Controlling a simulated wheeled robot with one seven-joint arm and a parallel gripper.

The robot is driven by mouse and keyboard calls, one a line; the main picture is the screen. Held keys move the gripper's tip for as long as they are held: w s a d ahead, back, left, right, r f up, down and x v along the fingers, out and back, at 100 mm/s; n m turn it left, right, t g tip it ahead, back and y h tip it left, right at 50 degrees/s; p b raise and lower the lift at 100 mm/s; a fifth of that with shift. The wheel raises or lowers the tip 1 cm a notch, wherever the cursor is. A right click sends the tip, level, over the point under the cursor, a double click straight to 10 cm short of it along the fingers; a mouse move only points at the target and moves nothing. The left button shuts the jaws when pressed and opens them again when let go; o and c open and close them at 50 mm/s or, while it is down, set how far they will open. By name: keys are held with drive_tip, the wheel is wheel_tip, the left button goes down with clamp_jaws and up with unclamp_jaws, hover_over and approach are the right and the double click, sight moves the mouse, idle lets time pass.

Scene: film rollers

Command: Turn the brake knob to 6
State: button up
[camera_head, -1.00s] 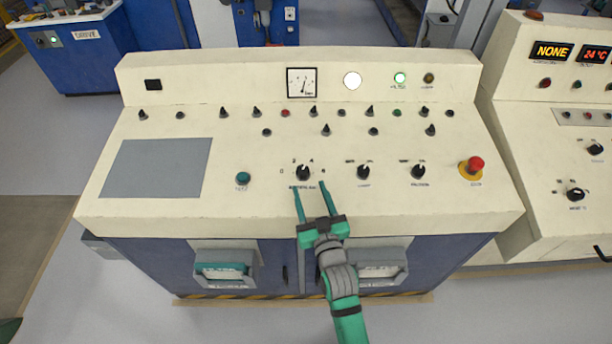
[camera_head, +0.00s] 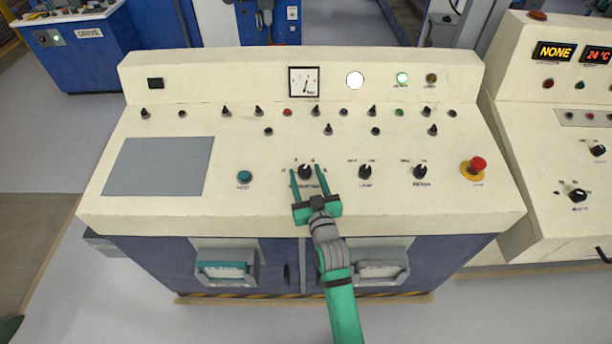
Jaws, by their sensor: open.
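The brake knob (camera_head: 305,171) is a small black knob with number marks around it, on the sloped cream panel (camera_head: 270,213) below the gauge. My gripper (camera_head: 306,170) is open, with one green finger on the left of the knob and one on the right. The fingers appear to straddle the knob; I cannot tell whether they touch it. The fingers hide some of the number marks, and the knob's exact setting is too small to read.
Two similar black knobs (camera_head: 365,172) and (camera_head: 420,171) sit to the right, then a red emergency button (camera_head: 478,164). A green button (camera_head: 244,176) is to the left. Small switches line the panel above. A gauge (camera_head: 304,82) stands on the upright back.

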drive_tip(key=shift+d, duration=0.1)
drive_tip(key=shift+s, duration=0.1)
drive_tip(key=shift+c, duration=0.4)
drive_tip(key=c, duration=1)
drive_tip(key=shift+o, duration=0.2)
